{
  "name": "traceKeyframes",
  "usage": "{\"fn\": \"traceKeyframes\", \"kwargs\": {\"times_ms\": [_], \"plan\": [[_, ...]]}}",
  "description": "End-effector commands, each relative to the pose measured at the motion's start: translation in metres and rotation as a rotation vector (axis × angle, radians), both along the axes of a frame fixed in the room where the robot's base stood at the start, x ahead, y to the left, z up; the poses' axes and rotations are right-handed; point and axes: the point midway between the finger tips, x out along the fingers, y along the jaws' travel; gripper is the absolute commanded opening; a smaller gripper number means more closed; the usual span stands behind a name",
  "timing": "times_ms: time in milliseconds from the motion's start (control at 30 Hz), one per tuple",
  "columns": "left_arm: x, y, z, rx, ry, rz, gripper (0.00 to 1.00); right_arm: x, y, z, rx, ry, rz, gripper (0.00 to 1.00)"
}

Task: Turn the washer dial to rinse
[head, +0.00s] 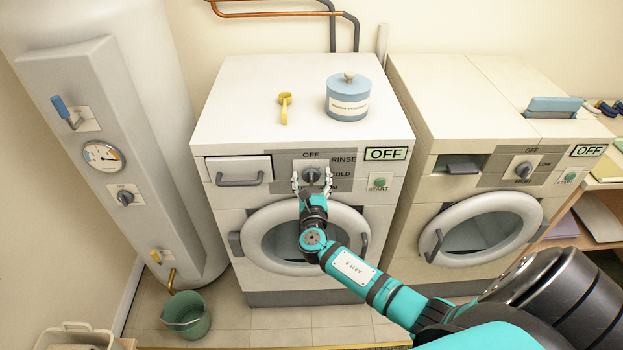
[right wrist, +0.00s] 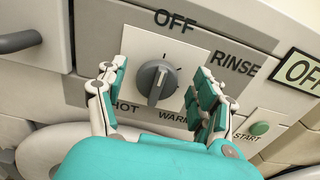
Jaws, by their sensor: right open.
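The washer (head: 230,125) is the left machine. Its round grey dial (head: 311,174) sits on a pale square plate, and the dial also shows in the right wrist view (right wrist: 155,83). Its white mark points up toward the OFF label (right wrist: 176,20). The RINSE label (right wrist: 234,63) is at the upper right of the dial; HOT and WARM are below it. My right gripper (head: 311,182) is open in front of the dial, one finger on each side of the knob, with gaps visible in the right wrist view. The right fingers hide the COLD label there. My left gripper is out of view.
The washer display (head: 386,153) reads OFF, with a green START button (head: 379,182) below. A blue canister (head: 348,97) and yellow scoop (head: 285,108) are on top. A second machine (head: 470,110) stands right, a boiler (head: 115,130) left, a green bucket (head: 186,315) on the floor.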

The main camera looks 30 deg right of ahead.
Motion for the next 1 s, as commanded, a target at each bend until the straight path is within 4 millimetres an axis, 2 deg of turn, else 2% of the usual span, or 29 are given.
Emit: {"fn": "traceKeyframes", "kwargs": {"times_ms": [33,400,467,767,1000], "plan": [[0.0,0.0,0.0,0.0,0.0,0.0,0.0,0.0,0.0,0.0,0.0,0.0,0.0,0.69],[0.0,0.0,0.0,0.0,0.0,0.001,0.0,0.0,0.0,0.0,0.0,0.0,0.0,0.2],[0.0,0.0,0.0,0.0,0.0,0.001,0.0,0.0,0.0,0.0,0.0,0.0,0.0,0.14],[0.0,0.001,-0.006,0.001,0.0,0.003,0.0,-0.001,0.0,-0.001,0.037,-0.024,0.0,0.14],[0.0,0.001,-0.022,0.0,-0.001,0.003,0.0,-0.002,-0.002,-0.004,0.161,-0.101,0.0,0.14]]}}
